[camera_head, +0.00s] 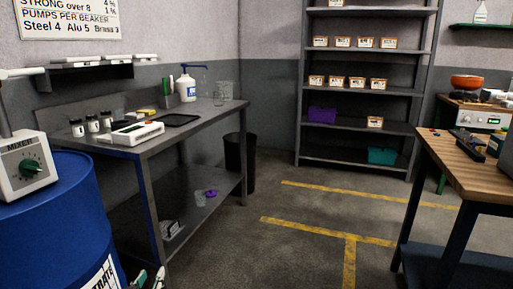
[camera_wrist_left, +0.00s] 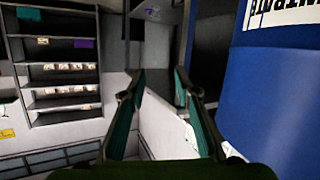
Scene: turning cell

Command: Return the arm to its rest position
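My left gripper (camera_head: 149,278) shows at the bottom edge of the head view, just right of the blue drum (camera_head: 55,215). In the left wrist view its two green-padded fingers (camera_wrist_left: 160,80) stand apart with nothing between them. The rest of the left arm is out of the head view. My right gripper is in neither view.
The blue drum also fills the right of the wrist view (camera_wrist_left: 285,90), close beside the fingers. A steel bench (camera_head: 150,148) stands behind the gripper. A wooden-topped table (camera_head: 465,180) is at the right. The floor with yellow lines (camera_head: 300,225) is clear between.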

